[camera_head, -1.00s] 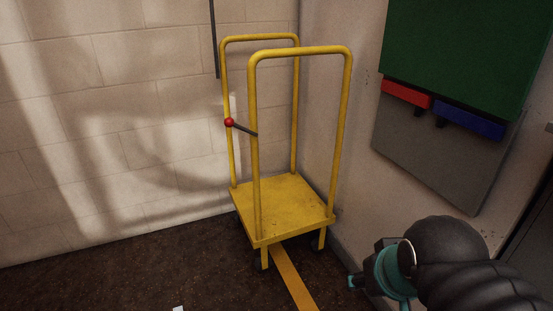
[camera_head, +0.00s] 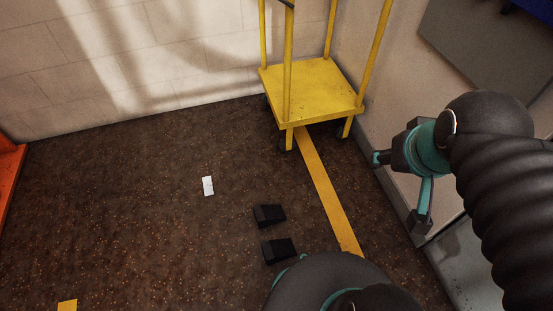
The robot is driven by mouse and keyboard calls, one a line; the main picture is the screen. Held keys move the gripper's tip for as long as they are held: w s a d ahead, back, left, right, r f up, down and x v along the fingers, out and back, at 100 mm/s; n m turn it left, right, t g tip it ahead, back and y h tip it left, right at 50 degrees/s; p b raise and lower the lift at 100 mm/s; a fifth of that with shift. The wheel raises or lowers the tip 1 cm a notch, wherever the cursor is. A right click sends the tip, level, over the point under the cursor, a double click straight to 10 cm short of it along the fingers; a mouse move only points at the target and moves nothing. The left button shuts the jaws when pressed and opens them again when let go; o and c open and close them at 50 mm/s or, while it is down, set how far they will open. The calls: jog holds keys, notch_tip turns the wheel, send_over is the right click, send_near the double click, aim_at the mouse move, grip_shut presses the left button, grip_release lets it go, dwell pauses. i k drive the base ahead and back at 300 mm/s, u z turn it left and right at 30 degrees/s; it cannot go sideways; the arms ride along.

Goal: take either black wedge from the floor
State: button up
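Two black wedges lie on the dark speckled floor, left of the yellow floor line. A dark rounded part with teal trim, apparently mine, stands close below the nearer wedge in the picture. My gripper (camera_head: 396,190) is at the right, above the floor by the wall, well apart from both wedges. Its teal and black fingers are spread, with nothing between them.
A yellow trolley (camera_head: 312,90) stands in the corner behind the wedges. A white card (camera_head: 208,186) lies on the floor to their left. A yellow line (camera_head: 327,190) runs from under the trolley. An orange object (camera_head: 8,185) is at the left edge. The left floor is mostly clear.

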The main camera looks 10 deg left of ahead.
aim_at(265, 215)
jog(key=u, duration=0.5)
jog(key=k, duration=1.15)
jog(key=u, duration=1.4)
jog(key=i, duration=1.2)
jog(key=z, duration=0.7)
